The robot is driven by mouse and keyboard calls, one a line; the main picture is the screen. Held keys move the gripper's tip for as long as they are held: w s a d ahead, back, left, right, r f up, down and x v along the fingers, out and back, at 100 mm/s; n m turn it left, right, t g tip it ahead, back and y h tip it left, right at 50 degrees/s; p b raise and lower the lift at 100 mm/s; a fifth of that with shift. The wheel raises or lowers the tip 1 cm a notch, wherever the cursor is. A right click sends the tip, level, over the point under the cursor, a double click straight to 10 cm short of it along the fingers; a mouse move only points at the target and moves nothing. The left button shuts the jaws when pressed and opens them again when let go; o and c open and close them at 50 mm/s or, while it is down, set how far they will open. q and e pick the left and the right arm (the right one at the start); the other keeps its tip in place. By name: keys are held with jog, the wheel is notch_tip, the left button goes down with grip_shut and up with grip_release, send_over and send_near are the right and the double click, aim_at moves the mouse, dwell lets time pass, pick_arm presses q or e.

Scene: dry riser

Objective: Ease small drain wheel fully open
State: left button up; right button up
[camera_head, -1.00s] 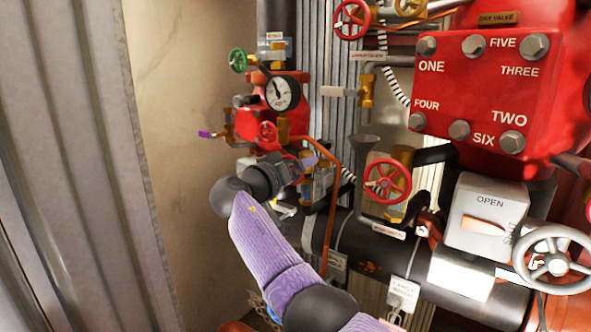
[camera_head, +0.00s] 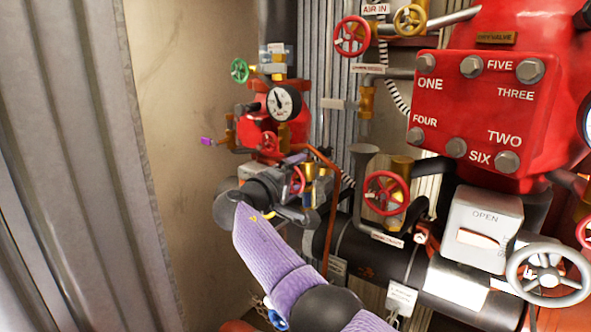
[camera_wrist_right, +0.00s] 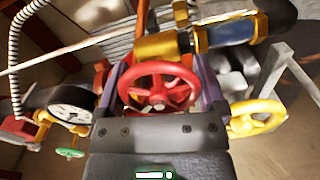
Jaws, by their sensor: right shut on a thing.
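A small red handwheel (camera_wrist_right: 160,88) sits between the two purple fingers of my right gripper (camera_wrist_right: 162,76) in the wrist view. The fingers are shut on the wheel's rim from both sides. The wheel's spokes and hub face the wrist camera; the lower rim is partly hidden by the gripper body. In the head view my right gripper (camera_head: 296,170) reaches in among the pipework below the pressure gauge. Part of the red wheel (camera_head: 298,180) shows beside the fingers; the rest is hidden by the wrist. My left gripper is not in view.
A larger red wheel (camera_head: 386,193) stands right of my gripper. The pressure gauge (camera_head: 284,103) is above it, and a copper pipe (camera_head: 332,215) runs close on the right. A yellow wheel (camera_wrist_right: 257,117) is near the right finger in the wrist view. The left wall (camera_head: 175,120) is bare.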

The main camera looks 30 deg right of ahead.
jog(key=n+p, duration=0.4)
jog(key=n, duration=0.3)
jog(key=n+p, duration=0.1)
jog(key=n, duration=0.2)
jog(key=shift+f+n+p, duration=0.15)
jog(key=shift+n+p, duration=0.15)
jog(key=shift+p, duration=0.05)
jog(key=shift+f+n+p, duration=0.1)
jog(key=shift+n+p, duration=0.3)
jog(key=shift+n, duration=0.7)
jog(key=shift+s+f, duration=0.1)
jog(key=o, duration=0.9)
jog(key=shift+o, duration=0.2)
